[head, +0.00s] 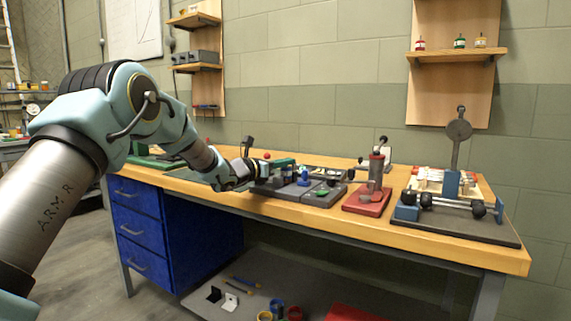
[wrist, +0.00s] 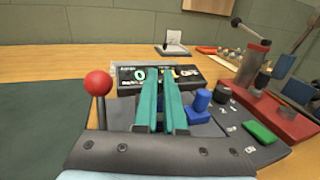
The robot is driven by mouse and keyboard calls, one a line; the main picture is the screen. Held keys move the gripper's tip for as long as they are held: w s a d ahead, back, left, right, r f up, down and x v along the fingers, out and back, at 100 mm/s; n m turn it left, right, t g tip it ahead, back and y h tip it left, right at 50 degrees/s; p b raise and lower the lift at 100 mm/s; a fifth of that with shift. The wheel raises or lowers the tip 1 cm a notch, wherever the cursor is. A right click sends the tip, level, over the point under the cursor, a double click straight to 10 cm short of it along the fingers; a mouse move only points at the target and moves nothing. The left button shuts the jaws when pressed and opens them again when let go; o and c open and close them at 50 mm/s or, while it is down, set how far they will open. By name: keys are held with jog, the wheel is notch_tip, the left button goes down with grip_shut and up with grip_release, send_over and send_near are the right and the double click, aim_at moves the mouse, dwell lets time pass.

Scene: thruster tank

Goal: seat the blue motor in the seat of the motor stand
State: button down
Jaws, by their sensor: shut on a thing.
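My gripper (wrist: 165,85) shows in the wrist view as two teal fingers, close together and reaching toward a black display panel (wrist: 128,88). I cannot tell which is the blue motor. In the head view my gripper (head: 283,162) is over the middle of the bench, and a blue part (head: 304,176) shows close by. I cannot make out the stand's seat.
A red-knobbed lever (wrist: 99,84) stands close left of the fingers. A green block (wrist: 261,132) lies at the right. A red-based press (head: 368,200) and a dark board with a tall lever (head: 459,130) stand further right. The bench's front strip (head: 300,213) is clear.

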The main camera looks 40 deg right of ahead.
jog(key=shift+f, duration=0.25)
jog(key=c, duration=0.9)
grip_release()
jog(key=a+b, duration=0.2)
jog(key=a, duration=0.8)
jog(key=shift+w+a, duration=0.15)
jog(key=shift+a, duration=0.25)
jog(key=shift+w, duration=0.1)
